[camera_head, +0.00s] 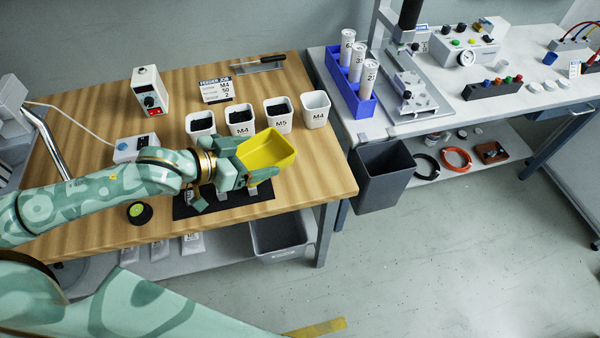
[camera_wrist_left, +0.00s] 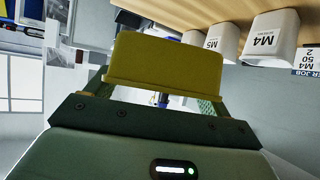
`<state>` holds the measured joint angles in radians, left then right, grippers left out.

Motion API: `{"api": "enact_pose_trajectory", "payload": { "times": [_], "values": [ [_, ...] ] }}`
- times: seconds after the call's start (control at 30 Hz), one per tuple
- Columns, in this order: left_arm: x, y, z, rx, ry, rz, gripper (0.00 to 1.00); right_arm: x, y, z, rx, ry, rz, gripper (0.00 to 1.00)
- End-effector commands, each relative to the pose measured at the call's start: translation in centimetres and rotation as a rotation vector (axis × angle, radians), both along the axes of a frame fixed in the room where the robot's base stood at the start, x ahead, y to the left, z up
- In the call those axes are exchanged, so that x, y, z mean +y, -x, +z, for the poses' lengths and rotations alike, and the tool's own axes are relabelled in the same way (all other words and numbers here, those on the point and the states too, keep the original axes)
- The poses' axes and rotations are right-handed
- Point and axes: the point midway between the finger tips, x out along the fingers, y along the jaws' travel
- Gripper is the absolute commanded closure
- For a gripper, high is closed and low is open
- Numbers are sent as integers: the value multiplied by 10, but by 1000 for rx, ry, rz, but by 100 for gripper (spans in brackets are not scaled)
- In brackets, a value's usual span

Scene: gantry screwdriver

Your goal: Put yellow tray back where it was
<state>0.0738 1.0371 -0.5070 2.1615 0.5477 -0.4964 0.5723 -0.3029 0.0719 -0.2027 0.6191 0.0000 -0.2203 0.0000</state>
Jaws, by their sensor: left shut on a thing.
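The yellow tray (camera_head: 268,149) is a small open-topped bin, held tilted above the right part of the wooden bench. My left gripper (camera_head: 255,172) is shut on it, and its fingers hide part of the tray's near side. In the left wrist view the yellow tray (camera_wrist_left: 154,62) fills the space between the fingers. A black mat (camera_head: 225,203) lies on the bench below the gripper, partly covered by it. My right gripper is not in view.
White bins, one labelled M4 (camera_head: 315,110), stand in a row behind the tray. A blue rack (camera_head: 349,92) stands on the white bench at right. A dark grey bin (camera_head: 383,178) hangs between the benches. The front right bench corner is clear.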

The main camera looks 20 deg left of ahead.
Motion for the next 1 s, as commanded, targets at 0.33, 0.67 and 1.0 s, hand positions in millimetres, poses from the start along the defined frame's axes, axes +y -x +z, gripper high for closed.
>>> {"api": "enact_pose_trajectory", "payload": {
  "times": [0.33, 0.67, 1.0],
  "values": [
    [-54, -60, -66, 5, 2, -1, 47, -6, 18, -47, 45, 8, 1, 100],
    [-67, -75, -92, 4, -1, -1, 47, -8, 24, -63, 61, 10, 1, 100],
    [-66, -74, -113, 1, -3, -1, 47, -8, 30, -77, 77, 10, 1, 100]
  ]
}}
